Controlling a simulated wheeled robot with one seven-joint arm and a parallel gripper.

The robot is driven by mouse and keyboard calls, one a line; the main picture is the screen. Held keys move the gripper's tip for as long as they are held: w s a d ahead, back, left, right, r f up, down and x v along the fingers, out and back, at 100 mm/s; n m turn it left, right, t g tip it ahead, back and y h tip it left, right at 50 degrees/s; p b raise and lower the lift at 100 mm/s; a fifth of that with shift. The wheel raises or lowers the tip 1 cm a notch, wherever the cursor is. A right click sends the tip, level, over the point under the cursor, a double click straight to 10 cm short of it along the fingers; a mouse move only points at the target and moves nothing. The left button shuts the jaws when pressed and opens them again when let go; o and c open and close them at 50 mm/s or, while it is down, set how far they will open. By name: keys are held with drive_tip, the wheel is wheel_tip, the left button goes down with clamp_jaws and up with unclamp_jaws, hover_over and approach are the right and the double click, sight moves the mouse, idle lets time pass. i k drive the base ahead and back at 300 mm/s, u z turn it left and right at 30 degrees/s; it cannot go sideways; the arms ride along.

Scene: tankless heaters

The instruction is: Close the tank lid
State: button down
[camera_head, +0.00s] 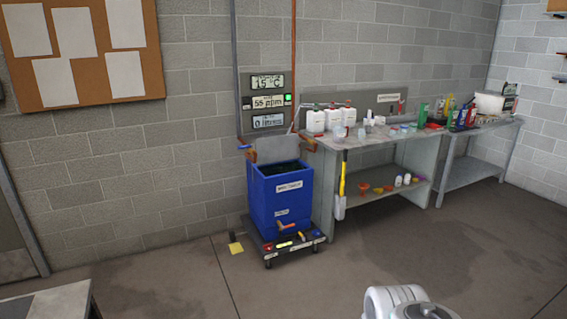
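A blue tank (280,200) stands against the grey block wall, left of the workbench. Its top is open and its dark inside shows. A grey panel, which looks like the tank lid (279,147), stands raised at the back of the tank's rim. Orange-brown fittings sit near the rim on both sides, and another is low on the tank's front. Part of my arm, white, shows at the bottom right, well apart from the tank. My gripper is not in view.
The tank rests on a low dark base (290,243) with small coloured controls. A workbench (335,152) with white jugs and bottles stands close on the right. A table corner (50,301) is at lower left. Floor before the tank is clear.

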sight(272, 150)
drive_tip(key=u, duration=0.05)
drive_tip(key=i, duration=2.8)
drive_tip(key=u, duration=0.65)
drive_tip(key=i, duration=1.5)
drive_tip(key=u, duration=0.25)
